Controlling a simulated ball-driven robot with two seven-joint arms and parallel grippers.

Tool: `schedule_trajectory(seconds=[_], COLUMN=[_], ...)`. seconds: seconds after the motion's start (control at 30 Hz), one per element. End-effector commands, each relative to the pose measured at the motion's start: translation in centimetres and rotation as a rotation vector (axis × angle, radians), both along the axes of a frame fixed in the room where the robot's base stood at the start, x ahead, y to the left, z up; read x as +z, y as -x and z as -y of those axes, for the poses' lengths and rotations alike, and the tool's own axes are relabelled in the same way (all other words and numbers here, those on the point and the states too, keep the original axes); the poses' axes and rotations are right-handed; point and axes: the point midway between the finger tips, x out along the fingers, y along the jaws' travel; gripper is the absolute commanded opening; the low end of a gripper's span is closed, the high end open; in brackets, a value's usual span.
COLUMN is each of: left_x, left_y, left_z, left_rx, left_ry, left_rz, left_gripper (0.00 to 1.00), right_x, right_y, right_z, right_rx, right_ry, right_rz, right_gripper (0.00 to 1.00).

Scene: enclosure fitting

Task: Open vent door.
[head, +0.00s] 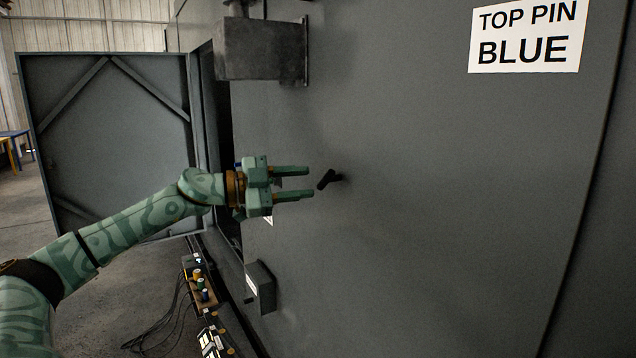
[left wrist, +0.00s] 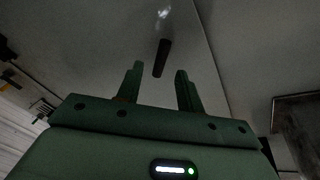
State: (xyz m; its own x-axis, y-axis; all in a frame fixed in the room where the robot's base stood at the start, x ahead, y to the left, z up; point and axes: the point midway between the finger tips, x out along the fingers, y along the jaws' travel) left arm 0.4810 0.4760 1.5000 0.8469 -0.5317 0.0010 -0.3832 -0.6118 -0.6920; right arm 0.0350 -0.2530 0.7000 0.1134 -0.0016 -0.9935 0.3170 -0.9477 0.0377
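A short black handle (head: 328,179) sticks out from a large grey metal panel (head: 430,200) that fills the right of the head view. I cannot tell for sure that this panel is the vent door. My left gripper (head: 311,182) is open and points at the handle, its fingertips just left of it. In the left wrist view the dark handle (left wrist: 161,58) shows ahead, between the lines of the two open fingers (left wrist: 160,68), and nothing is held. My right gripper is not in view.
A grey box (head: 262,50) juts out above my left gripper, and a smaller box (head: 261,287) sits below. A braced grey door (head: 110,130) stands open at left. A tray with coloured pins (head: 200,283) and cables lies below. A sign (head: 527,36) reads "TOP PIN BLUE".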

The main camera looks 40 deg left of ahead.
Motion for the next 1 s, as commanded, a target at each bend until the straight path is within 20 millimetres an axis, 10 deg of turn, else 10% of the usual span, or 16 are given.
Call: schedule_trajectory(seconds=[1.0], left_x=[0.0], left_y=[-3.8], left_z=[2.2], left_rx=[0.007], left_ry=[-0.001], left_rz=[-0.001], left_gripper=[0.37], right_x=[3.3], right_y=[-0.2], right_z=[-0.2], right_rx=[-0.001], right_ry=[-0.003], right_rz=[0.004], right_gripper=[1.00])
